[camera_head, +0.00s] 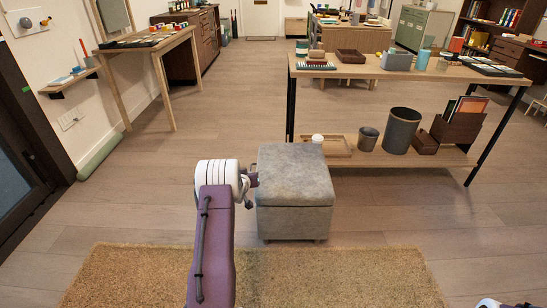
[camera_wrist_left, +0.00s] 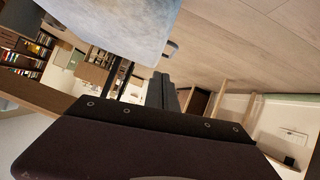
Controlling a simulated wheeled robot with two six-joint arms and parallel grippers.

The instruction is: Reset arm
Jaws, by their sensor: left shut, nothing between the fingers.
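My left arm reaches forward over the rug in the head view, with a purple forearm and a white wrist. My left gripper (camera_head: 251,180) is mostly hidden behind that wrist, and a small dark part of it shows beside the left side of the grey ottoman (camera_head: 295,180). In the left wrist view the dark fingers (camera_wrist_left: 162,92) are together with nothing between them. The ottoman's pale grey surface (camera_wrist_left: 115,25) fills the upper left there, close to the fingers. I cannot tell whether they touch it. Only a bit of my right arm shows at the head view's bottom right corner; its gripper is out of frame.
A shag rug (camera_head: 335,280) lies in front of the ottoman. A wooden desk (camera_head: 150,45) stands at left. Open floor lies between.

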